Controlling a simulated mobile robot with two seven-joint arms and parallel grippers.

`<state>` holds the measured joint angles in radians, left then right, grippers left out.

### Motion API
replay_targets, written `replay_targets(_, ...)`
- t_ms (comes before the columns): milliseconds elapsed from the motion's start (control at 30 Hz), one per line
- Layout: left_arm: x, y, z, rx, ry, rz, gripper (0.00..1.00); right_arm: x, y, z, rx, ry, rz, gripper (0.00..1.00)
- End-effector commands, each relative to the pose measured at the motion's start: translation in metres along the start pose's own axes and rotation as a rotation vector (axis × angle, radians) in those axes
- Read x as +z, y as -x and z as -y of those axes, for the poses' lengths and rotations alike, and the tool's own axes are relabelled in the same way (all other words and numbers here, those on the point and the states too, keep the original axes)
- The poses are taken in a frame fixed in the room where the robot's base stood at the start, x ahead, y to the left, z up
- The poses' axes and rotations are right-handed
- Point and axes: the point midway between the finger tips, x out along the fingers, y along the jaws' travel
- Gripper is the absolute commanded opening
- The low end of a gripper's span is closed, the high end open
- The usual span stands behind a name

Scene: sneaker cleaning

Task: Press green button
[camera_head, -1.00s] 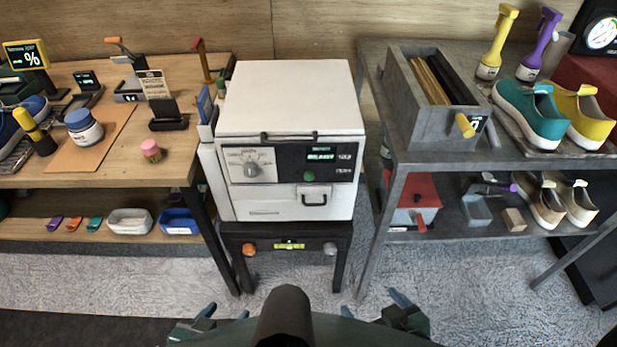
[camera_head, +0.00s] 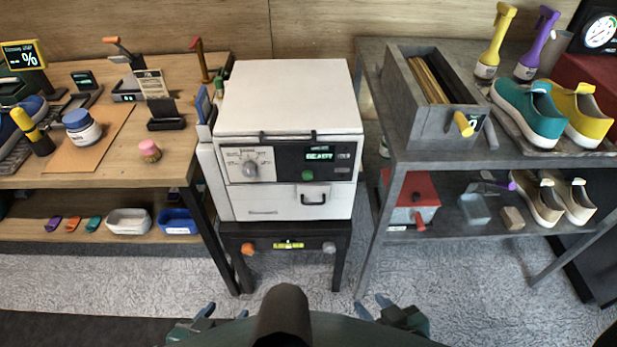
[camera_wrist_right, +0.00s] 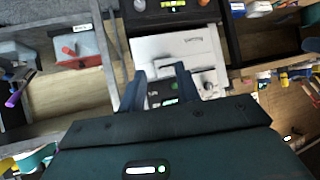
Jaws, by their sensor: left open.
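The green button (camera_head: 308,175) is a small round knob on the dark control panel of a white box-shaped machine (camera_head: 290,100), below a lit green display (camera_head: 319,156) that reads READY. In the right wrist view the machine (camera_wrist_right: 175,46) appears upside down, with its dark panel behind my right gripper (camera_wrist_right: 160,84). My left gripper (camera_head: 224,312) is open and empty at the bottom of the head view, well short of the machine. My right gripper (camera_head: 373,307) is open and empty at the bottom right, also apart from it.
The machine stands on a black stand (camera_head: 285,233) between a wooden bench (camera_head: 110,178) on the left and a grey shelf unit (camera_head: 440,156) on the right. A dial (camera_head: 250,168) and a black handle (camera_head: 313,199) are near the button. The floor before the stand is clear.

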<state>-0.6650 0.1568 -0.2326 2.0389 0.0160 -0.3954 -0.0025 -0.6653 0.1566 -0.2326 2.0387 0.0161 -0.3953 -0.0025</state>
Motion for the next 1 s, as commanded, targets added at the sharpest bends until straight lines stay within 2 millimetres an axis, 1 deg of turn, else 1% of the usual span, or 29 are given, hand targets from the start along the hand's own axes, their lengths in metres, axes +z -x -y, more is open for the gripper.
replay_targets(33,-0.0001,-0.0001,0.0,0.0,0.0,0.0,0.54,-0.0011,-0.0005,-0.0003,0.0,0.001,-0.002,0.28)
replay_targets(300,-0.0001,-0.0001,0.0,0.0,0.0,0.0,0.54,-0.0032,-0.0014,-0.0009,0.001,0.002,-0.007,0.06)
replay_targets(400,-0.0001,-0.0001,-0.0001,0.0,0.0,0.0,0.54,-0.0032,-0.0014,-0.0009,0.001,0.002,-0.007,0.0)
replay_targets(700,-0.0001,-0.0001,-0.0001,0.0,0.0,0.0,0.54,-0.0026,-0.0012,-0.0007,0.001,0.001,-0.005,0.0)
replay_targets(1000,-0.0002,-0.0002,-0.0002,0.0,0.0,0.0,0.54,0.0021,0.0009,0.0006,-0.001,-0.001,0.004,0.0)
